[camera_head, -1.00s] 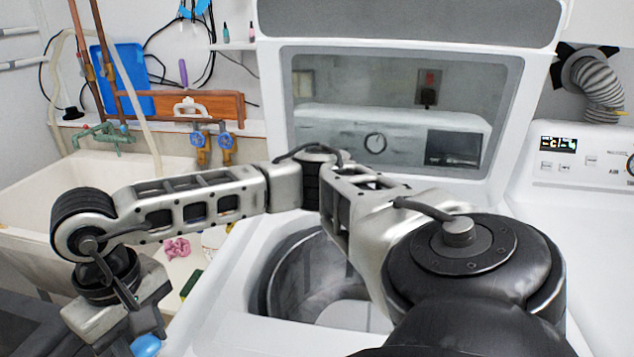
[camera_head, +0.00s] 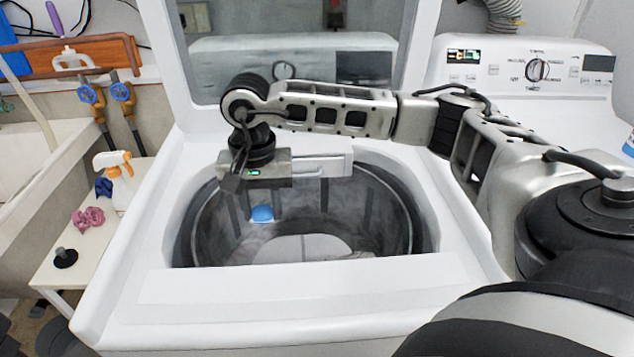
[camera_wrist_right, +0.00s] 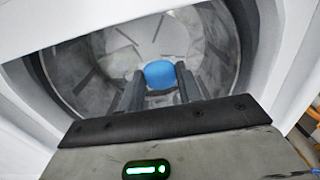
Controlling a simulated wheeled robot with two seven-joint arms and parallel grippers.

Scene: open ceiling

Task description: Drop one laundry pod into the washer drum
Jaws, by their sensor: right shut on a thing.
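The blue laundry pod (camera_head: 262,213) shows below my right gripper (camera_head: 261,200) in the head view, against the inside of the open washer drum (camera_head: 405,205). In the right wrist view the pod (camera_wrist_right: 160,73) sits between the two dark fingers of my right gripper (camera_wrist_right: 161,84), which is shut on it. The grey drum wall and floor (camera_wrist_right: 110,55) show beyond the pod. The gripper is over the drum opening; its exact height relative to the rim is hard to tell. My left gripper is not in view.
The washer's raised lid (camera_head: 160,65) stands behind the opening. A white side table (camera_head: 120,225) at left holds a spray bottle (camera_head: 118,182) and a pink crumpled thing (camera_head: 88,217). A second machine with a control panel (camera_head: 530,70) stands at right.

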